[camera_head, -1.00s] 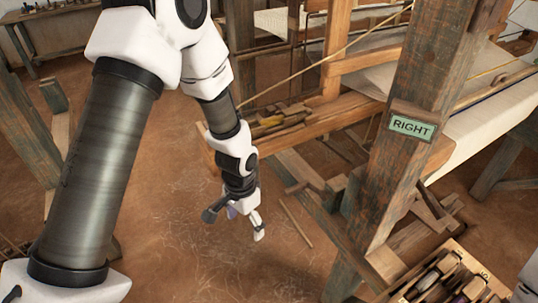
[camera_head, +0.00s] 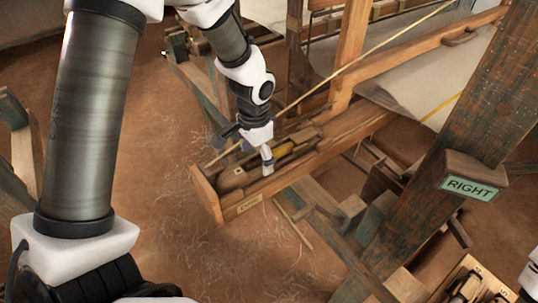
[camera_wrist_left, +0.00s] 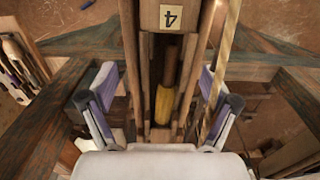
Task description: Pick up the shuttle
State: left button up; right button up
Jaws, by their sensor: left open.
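The shuttle (camera_wrist_left: 164,103), with a yellow yarn-like middle, lies lengthwise in a narrow wooden channel in the left wrist view. In the head view its yellow part (camera_head: 284,150) shows inside the wooden box (camera_head: 208,194) at the loom beam's near end, partly hidden by my gripper. My left gripper (camera_head: 247,150) is open over this box, pointing down. In the left wrist view its fingers (camera_wrist_left: 156,84) stand apart on either side of the channel, with the shuttle between them in the picture. I cannot tell whether they touch anything.
A thin diagonal stick or cord (camera_head: 365,58) runs up from near the box. A thick post with a RIGHT sign (camera_head: 472,188) stands to the right. A tray with tools (camera_head: 462,272) is at the lower right.

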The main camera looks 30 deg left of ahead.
pick_arm(q)
jog(key=shift+w+d+f, duration=0.1)
jog(key=shift+w+f, duration=0.95)
jog(key=shift+f, duration=0.15)
jog(key=shift+s+r, duration=0.25)
jog(key=shift+s, duration=0.2)
jog(key=c, duration=0.8)
jog(key=shift+s+r, duration=0.1)
jog(key=shift+s, duration=0.1)
jog(key=c, duration=0.6)
jog(key=shift+w, duration=0.3)
jog(key=shift+c, duration=0.2)
